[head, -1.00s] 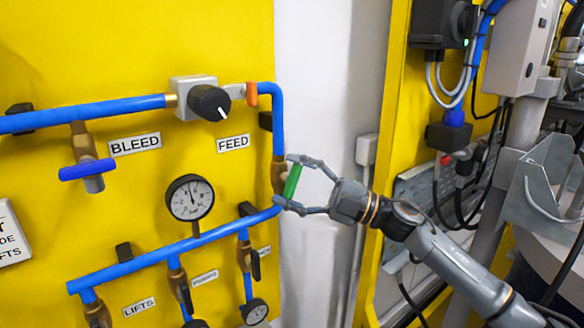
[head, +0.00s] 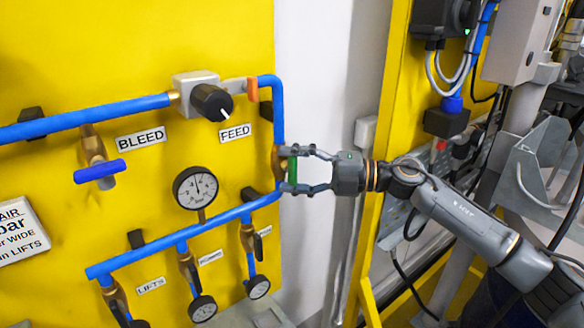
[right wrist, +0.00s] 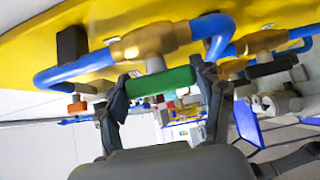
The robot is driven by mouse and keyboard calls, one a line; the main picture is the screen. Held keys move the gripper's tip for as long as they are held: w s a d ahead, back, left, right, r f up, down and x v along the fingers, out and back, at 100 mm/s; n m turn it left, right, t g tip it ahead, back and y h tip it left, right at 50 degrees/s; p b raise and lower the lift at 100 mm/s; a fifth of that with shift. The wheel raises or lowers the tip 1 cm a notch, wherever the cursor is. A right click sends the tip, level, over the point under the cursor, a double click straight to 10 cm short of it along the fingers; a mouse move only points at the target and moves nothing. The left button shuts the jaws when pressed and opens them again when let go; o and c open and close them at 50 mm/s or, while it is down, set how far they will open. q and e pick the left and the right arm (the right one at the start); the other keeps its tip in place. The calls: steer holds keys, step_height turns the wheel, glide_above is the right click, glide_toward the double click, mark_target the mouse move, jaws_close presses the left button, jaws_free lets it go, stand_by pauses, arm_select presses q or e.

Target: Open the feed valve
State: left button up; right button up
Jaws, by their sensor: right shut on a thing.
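A green handle (head: 293,172) sits on a brass valve body (head: 278,162) on the blue pipe at the yellow panel's right edge, right of and below the FEED label (head: 236,133). In the head view the handle stands about upright. My right gripper (head: 288,169) comes from the right and is shut on it, one finger at each end. The right wrist view shows the green handle (right wrist: 162,82) lengthwise between the two fingers, just beside the brass body (right wrist: 150,42). My left gripper is not in view.
A black knob (head: 212,102) with a white mark and an orange-tipped lever (head: 251,90) are above. A blue-handled BLEED valve (head: 100,170) and a pressure gauge (head: 195,188) are to the left. A yellow frame post (head: 384,150) and a metal bracket (head: 540,165) are to the right.

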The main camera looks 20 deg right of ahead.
steer(key=o, duration=1.2)
steer(key=shift+c, duration=0.2)
steer(key=v, duration=1.2)
